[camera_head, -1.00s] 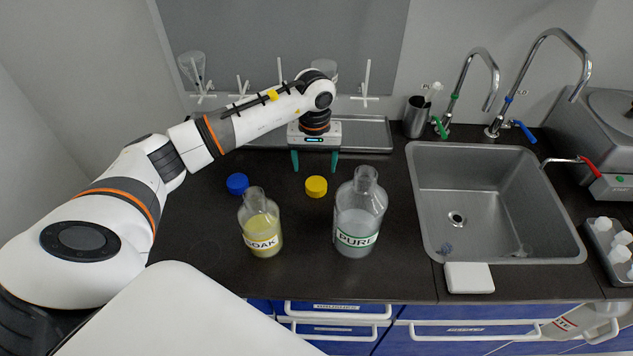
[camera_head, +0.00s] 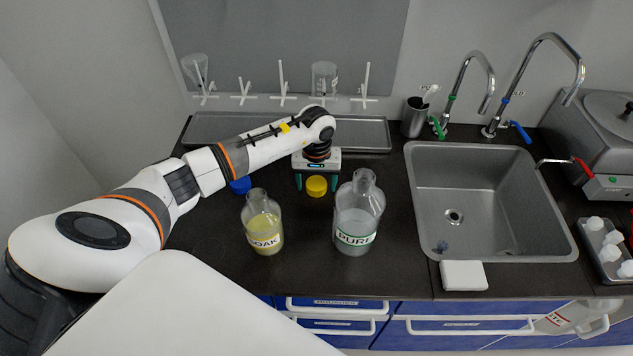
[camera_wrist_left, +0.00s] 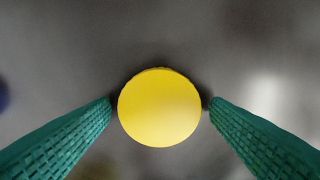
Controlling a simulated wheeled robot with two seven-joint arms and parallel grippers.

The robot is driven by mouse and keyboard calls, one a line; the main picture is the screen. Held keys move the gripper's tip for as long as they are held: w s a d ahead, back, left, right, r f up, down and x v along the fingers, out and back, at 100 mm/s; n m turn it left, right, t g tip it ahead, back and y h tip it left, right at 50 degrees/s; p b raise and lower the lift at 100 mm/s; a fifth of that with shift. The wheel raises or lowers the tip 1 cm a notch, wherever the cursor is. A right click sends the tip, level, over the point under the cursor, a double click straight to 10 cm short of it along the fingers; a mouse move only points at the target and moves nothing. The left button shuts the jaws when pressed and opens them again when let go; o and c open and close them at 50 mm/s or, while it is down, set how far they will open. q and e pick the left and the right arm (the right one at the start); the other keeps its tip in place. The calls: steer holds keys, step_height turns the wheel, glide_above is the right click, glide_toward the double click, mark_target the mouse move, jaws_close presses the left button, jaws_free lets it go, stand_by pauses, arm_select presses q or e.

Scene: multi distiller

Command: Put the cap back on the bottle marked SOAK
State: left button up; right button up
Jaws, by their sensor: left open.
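The open bottle marked SOAK (camera_head: 263,229) stands upright on the dark counter with yellow liquid in it. A yellow cap (camera_head: 316,186) lies on the counter behind and to the right of it. A blue cap (camera_head: 240,185) lies behind the SOAK bottle, partly covered by my arm. My left gripper (camera_head: 317,185) is open, pointing down, with its green fingers on either side of the yellow cap. In the left wrist view the yellow cap (camera_wrist_left: 159,107) sits between the two fingertips, with narrow gaps. My right gripper is not in view.
An open bottle marked PURE (camera_head: 357,215) stands right of the SOAK bottle, close in front of the yellow cap. A steel sink (camera_head: 490,205) is on the right. A drying tray (camera_head: 370,135) and pegs are at the back. The counter's front left is clear.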

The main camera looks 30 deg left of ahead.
mark_target(316, 184)
arm_select(q)
steer(key=c, duration=1)
step_height(316, 184, up, 10)
steer(key=b, duration=0.2)
steer(key=shift+b, duration=0.35)
